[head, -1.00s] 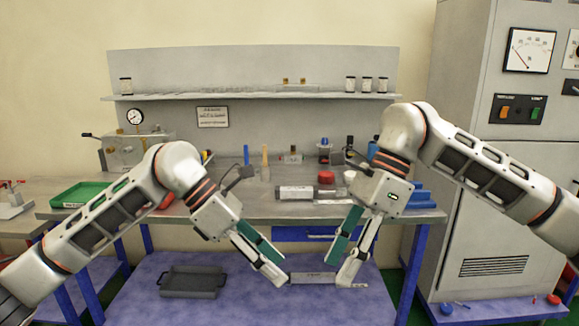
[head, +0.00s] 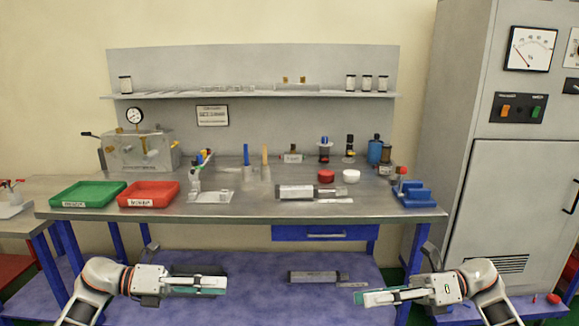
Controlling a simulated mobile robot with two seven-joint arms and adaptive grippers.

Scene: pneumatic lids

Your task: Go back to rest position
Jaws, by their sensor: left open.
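My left gripper (head: 224,285) is low in front of the workbench, with its fingers pointing right. It is open and nothing shows in it. My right gripper (head: 358,297) is at about the same height, with its fingers pointing left. It is seen edge-on, so its jaw gap cannot be made out. The two grippers face each other with a wide gap between them. Both are below the bench top (head: 225,214) and clear of the things on it.
On the bench are a green tray (head: 88,195), a red tray (head: 148,194), a grey cylinder (head: 296,192), a red lid (head: 326,176), a white lid (head: 351,176) and a blue holder (head: 416,195). A grey block (head: 312,277) lies on the lower shelf (head: 258,300). A cabinet (head: 515,190) stands right.

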